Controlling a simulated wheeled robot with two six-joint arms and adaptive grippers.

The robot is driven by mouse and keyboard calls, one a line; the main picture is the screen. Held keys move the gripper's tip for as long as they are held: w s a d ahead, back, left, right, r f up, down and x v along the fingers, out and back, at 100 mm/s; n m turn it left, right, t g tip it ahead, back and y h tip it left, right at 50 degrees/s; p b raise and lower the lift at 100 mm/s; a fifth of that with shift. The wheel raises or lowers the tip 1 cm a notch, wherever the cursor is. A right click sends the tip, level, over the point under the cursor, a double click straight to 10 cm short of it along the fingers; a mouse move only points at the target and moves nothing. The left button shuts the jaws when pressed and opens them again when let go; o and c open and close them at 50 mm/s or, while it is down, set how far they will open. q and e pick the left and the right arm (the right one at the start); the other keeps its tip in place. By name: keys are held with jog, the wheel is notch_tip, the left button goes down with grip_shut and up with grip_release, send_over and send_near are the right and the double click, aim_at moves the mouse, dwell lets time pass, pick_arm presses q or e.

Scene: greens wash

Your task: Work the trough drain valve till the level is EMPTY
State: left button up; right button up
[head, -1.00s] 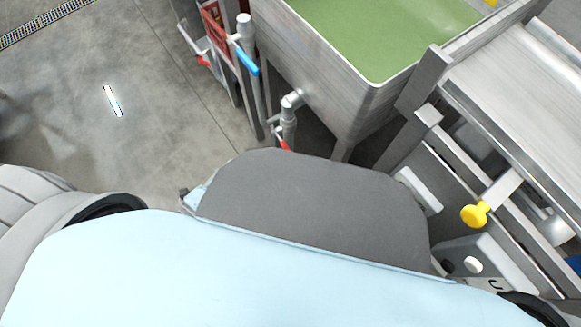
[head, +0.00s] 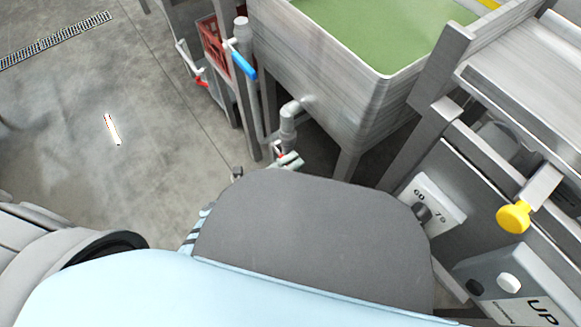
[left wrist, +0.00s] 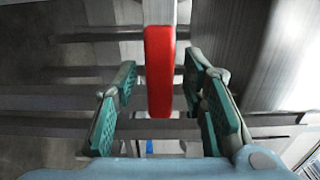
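The steel trough (head: 350,95) holds green water (head: 385,30). A drain pipe (head: 288,118) comes out of its lower side. The valve's red handle (head: 279,152) sits below that pipe, mostly hidden in the head view. In the left wrist view the red handle (left wrist: 159,72) stands upright between the green finger pads of my left gripper (left wrist: 160,88). The fingers are open, with a narrow gap on each side of the handle. In the head view only the tips of my left gripper (head: 290,160) show past my body. My right gripper is out of view.
A blue lever (head: 243,65) on an upright pipe and another red handle (head: 201,82) are left of the trough. A red crate (head: 213,45) stands behind.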

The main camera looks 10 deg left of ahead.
pick_arm(q)
grip_shut()
dwell(0.4)
